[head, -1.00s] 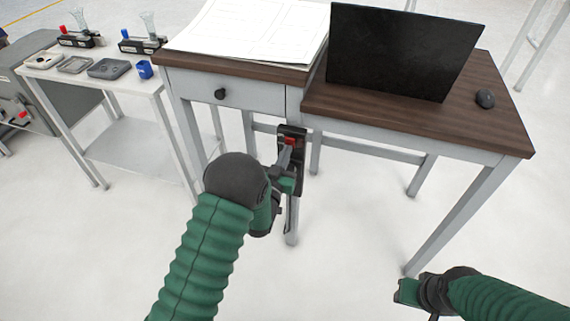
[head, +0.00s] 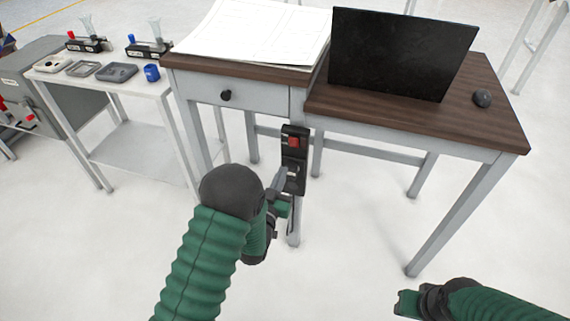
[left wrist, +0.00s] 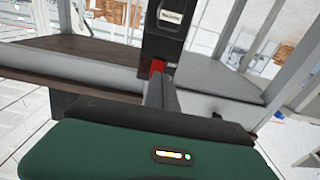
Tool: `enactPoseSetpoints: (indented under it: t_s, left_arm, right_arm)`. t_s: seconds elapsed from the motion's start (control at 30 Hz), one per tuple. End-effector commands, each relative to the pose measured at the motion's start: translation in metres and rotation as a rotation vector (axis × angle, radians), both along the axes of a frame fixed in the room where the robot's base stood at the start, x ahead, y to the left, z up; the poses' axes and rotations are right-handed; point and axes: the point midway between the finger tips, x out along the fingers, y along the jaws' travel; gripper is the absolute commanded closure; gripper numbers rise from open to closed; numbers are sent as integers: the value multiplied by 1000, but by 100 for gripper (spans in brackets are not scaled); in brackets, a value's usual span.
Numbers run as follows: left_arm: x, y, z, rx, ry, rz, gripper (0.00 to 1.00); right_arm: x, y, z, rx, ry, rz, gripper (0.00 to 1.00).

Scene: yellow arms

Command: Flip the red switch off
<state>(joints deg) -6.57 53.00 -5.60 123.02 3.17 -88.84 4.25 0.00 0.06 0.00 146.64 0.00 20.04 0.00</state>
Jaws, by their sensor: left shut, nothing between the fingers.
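The red switch (head: 294,142) sits near the top of a black upright box (head: 296,160) on the desk's front leg. In the left wrist view a small part of the red switch (left wrist: 157,66) shows just beyond my fingers, on the black box (left wrist: 163,35). My left gripper (head: 284,174) is shut and empty, in front of the box and a little below the switch. In the left wrist view its fingers (left wrist: 161,88) point at the box; I cannot tell whether they touch it. My right gripper (head: 408,302) is at the bottom right, away from the desk; its jaws are unclear.
The wooden desk (head: 420,118) carries a black screen (head: 400,55), a mouse (head: 482,97) and large paper sheets (head: 255,32). A white side table (head: 130,95) with small trays and a blue cup (head: 152,73) stands at the left. The floor in front is clear.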

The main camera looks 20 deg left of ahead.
Motion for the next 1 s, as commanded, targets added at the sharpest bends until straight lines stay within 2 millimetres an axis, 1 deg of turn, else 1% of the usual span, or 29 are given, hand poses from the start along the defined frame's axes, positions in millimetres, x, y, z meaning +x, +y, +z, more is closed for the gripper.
enactPoseSetpoints:
  t_s: [0.03, 0.13, 0.2, 0.3, 0.83, 0.93, 1.0]
  left_arm:
    - [-11, 0, 1, 0, 3, 0, 100]
    - [-29, 0, 0, 0, 2, 0, 100]
    - [-38, 0, -1, 0, 1, 0, 100]
    - [-45, 0, -2, 0, 1, 0, 100]
    - [-46, 1, -1, 0, 8, 2, 100]
    - [-43, 3, -4, -6, 87, 12, 100]
    - [-43, 5, -8, -14, 204, 22, 100]
  right_arm:
    - [0, 0, 3, 0, 0, 0, 64]
    - [0, 0, 5, 0, 0, 0, 64]
    - [0, 0, 5, 0, 0, 0, 64]
    - [0, 0, 5, 0, 0, 0, 64]
    - [0, 0, 5, 0, 0, 0, 64]
    - [0, 0, 5, 0, 0, 0, 64]
    - [0, 0, 5, 0, 0, 0, 64]
